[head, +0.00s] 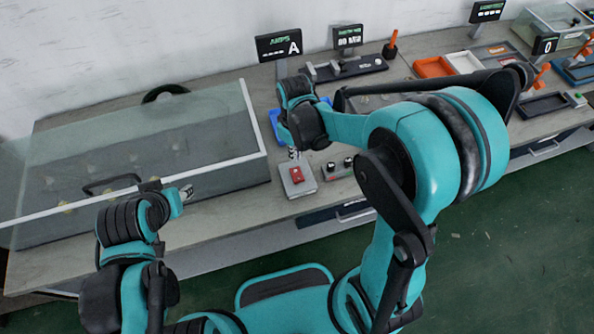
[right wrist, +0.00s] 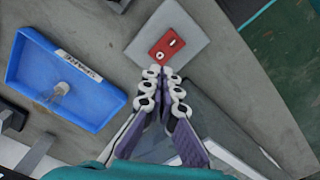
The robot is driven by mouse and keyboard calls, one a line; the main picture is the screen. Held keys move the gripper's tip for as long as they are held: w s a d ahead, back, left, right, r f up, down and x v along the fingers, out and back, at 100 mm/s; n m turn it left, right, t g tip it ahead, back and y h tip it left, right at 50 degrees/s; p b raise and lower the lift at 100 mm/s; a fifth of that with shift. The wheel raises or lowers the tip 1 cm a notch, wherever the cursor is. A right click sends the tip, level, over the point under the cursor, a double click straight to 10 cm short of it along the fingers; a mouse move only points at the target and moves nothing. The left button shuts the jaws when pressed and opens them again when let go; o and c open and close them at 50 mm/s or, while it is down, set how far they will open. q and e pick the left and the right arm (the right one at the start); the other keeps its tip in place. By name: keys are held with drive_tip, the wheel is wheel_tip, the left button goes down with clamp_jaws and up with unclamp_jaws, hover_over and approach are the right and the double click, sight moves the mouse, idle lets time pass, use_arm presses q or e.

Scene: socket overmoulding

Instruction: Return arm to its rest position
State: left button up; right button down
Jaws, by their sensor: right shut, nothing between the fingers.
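My right gripper (head: 294,154) points down above a grey box with a red top (head: 297,175) at the bench's front edge. In the right wrist view its fingers (right wrist: 163,76) meet at the tips with nothing between them. My right arm (head: 425,150) reaches across the middle of the head view. My left gripper (head: 187,193) is small at the front of the glass-lidded case, near its handle; I cannot tell whether its fingers are open.
The glass-lidded case (head: 255,130) fills the bench's left side. A blue tray (right wrist: 20,75) with a small clear piece lies beside the red-topped box. A small control box (head: 338,168) stands to its right. Displays and orange trays line the bench behind my right arm. Green floor is clear at lower right.

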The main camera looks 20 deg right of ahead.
idle(0.5)
drive_tip(key=s+d+r+m+t, duration=0.2)
drive_tip(key=s+r+m+t, duration=0.1)
drive_tip(key=s+r, duration=0.2)
drive_tip(key=s+d+r+m+t+b, duration=0.1)
drive_tip(key=s+d+r+m+t, duration=0.1)
drive_tip(key=s+r+m+t, duration=0.1)
wheel_tip(320, 180, up, 2)
drive_tip(key=shift+s+d+r+t, duration=0.3)
drive_tip(key=shift+s+t, duration=0.3)
drive_tip(key=shift+s, duration=0.55)
